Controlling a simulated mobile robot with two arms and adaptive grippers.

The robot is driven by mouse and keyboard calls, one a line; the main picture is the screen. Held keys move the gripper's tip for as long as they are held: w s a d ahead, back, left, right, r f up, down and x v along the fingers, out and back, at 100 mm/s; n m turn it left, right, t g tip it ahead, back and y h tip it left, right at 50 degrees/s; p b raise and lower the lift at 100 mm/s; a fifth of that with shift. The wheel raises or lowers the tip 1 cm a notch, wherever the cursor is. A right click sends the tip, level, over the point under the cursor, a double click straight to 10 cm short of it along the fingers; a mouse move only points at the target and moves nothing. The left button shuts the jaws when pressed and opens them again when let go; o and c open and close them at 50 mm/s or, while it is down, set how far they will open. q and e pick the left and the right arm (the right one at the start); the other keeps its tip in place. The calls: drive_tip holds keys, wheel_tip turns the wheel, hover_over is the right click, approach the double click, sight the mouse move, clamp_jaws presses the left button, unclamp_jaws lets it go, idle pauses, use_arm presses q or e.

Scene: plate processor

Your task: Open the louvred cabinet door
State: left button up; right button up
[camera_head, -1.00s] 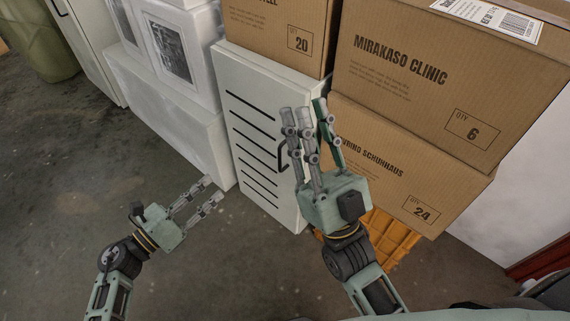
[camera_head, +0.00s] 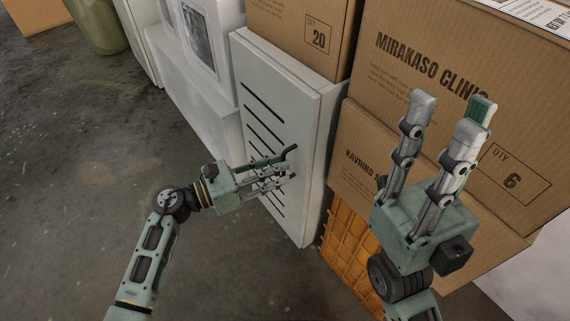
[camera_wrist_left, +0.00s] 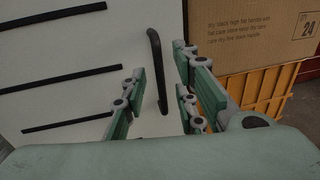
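The white louvred cabinet door (camera_head: 246,65) with dark horizontal slots appears shut, in the middle of the head view. My left gripper (camera_head: 292,164) is in front of the door near its right edge, its fingers pointing at it. In the left wrist view, the black vertical bar handle (camera_wrist_left: 157,70) stands on the door. Its lower end shows between the open fingers of my left gripper (camera_wrist_left: 160,92). I cannot tell whether they touch it. My right gripper (camera_head: 453,100) is open and empty, raised in front of the cartons, right of the cabinet.
Brown cartons (camera_head: 400,75) are stacked right of the cabinet, above an orange crate (camera_head: 345,245). Another carton (camera_head: 290,25) sits on the cabinet. White units (camera_head: 190,90) stand to its left. The grey floor (camera_head: 80,200) at left is clear.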

use_arm(q)
drive_tip(key=shift+x, duration=1.25)
clamp_jaws()
